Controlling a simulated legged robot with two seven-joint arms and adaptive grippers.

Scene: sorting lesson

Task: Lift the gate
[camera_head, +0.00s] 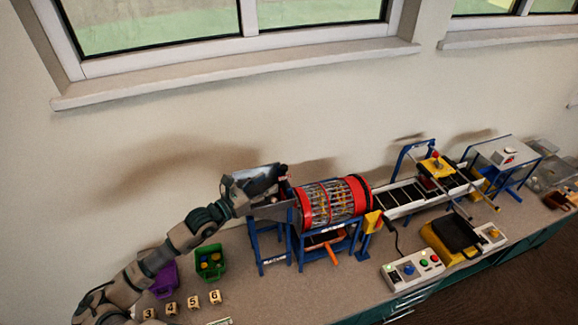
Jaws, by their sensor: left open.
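My left arm comes in from the left, and my left gripper (285,180) is open just above the chute, near the drum's left rim. Whether it touches either is not clear. No part is plainly marked as the gate. A yellow piece (373,221) stands at the drum's right end, and a blue frame (403,159) rises over the conveyor (408,197). My right gripper is not in view.
A green bin (211,262) and a purple bin (164,281) stand at the left, with numbered blocks (193,302) in front. A button panel (412,269) and a yellow-black device (452,238) stand at the front right. The counter's front middle is clear.

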